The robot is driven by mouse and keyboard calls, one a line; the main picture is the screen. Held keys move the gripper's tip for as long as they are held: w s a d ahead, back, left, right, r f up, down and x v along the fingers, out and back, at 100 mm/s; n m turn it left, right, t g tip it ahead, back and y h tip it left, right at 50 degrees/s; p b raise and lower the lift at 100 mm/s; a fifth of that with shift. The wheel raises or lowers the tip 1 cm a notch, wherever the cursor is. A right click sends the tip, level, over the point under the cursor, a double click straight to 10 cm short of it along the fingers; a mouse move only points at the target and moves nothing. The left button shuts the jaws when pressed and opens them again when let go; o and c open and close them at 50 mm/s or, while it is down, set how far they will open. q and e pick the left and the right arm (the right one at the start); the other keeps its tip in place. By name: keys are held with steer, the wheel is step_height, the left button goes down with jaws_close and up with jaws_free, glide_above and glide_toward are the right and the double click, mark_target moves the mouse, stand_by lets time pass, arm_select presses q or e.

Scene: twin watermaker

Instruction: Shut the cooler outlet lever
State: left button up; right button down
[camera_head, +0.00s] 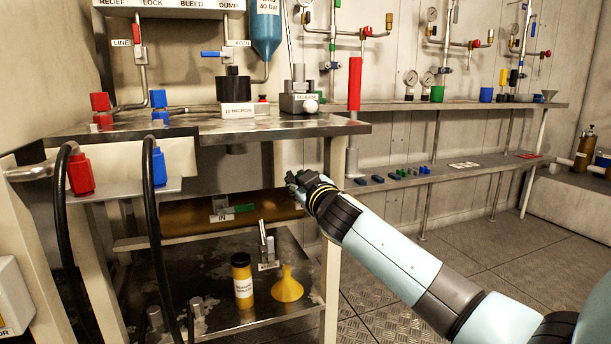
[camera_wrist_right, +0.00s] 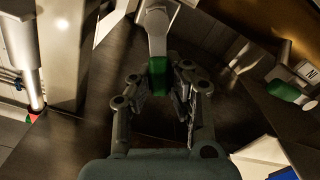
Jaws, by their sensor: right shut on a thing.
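The cooler (camera_head: 170,214) is a brown cylinder lying under the bench top. In the wrist view, the outlet lever (camera_wrist_right: 159,78) is a metal arm with a green grip, pointing down toward my gripper. My right gripper (camera_head: 296,181) is at the cooler's right end. In the wrist view, my right gripper (camera_wrist_right: 161,98) has a finger on either side of the green grip's end and is shut on it. In the head view the gripper and wrist hide this lever. The inlet lever (camera_head: 238,209), also green, sits beside the IN label. My left gripper is out of view.
The bench top (camera_head: 290,132) overhangs the cooler. A lower shelf (camera_head: 215,318) holds a yellow funnel (camera_head: 287,286) and a brown bottle (camera_head: 242,279). Black hoses (camera_head: 152,205) hang at the left. Open floor (camera_head: 450,265) lies to the right.

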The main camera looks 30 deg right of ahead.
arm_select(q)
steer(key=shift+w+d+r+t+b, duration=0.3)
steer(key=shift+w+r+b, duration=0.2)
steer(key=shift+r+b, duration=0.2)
arm_select(e)
steer(key=a+f+n, duration=0.1)
steer(key=n, duration=0.3)
steer(key=a+f+n, duration=0.1)
steer(key=f+n, duration=0.1)
steer(key=n, duration=0.2)
steer(key=a+f+n, duration=0.1)
steer(key=f+n, duration=0.1)
steer(key=n, duration=0.2)
steer(key=shift+w, duration=0.3)
steer(key=shift+f, duration=0.1)
steer(key=c, duration=1.2)
jaws_free()
steer(key=shift+a, duration=0.1)
steer(key=shift+c, duration=0.2)
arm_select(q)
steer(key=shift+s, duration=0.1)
arm_select(e)
steer(key=v, duration=1.2)
